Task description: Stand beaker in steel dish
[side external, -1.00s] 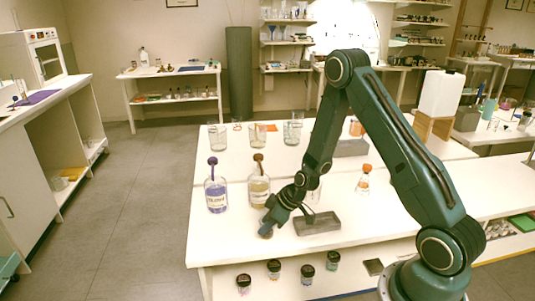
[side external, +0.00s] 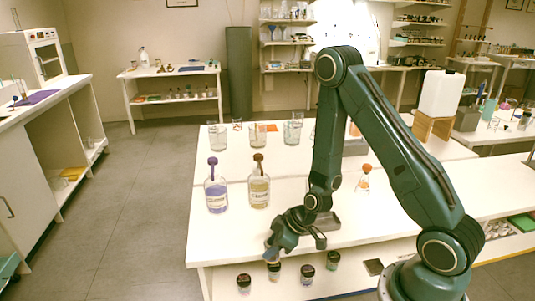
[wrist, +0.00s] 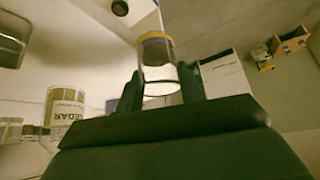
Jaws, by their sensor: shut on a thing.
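My gripper (side external: 274,248) is low at the table's front edge, left of a grey rectangular dish (side external: 332,219) that my arm partly hides. In the wrist view my gripper (wrist: 165,88) is shut on a clear glass beaker (wrist: 158,75) with a yellow band at its far end. The beaker is between the two dark fingers and apart from the dish. In the side view it is too small and blocked to make out clearly. Other clear glass beakers stand at the back left of the table, one at the left end (side external: 217,137) and one further right (side external: 292,131).
A purple-filled bottle (side external: 216,192) and a yellow-filled bottle (side external: 259,186) stand left of the dish. A small orange-capped flask (side external: 363,180) stands behind it to the right. Several small jars sit on the shelf below. The table's left front (side external: 225,238) is clear.

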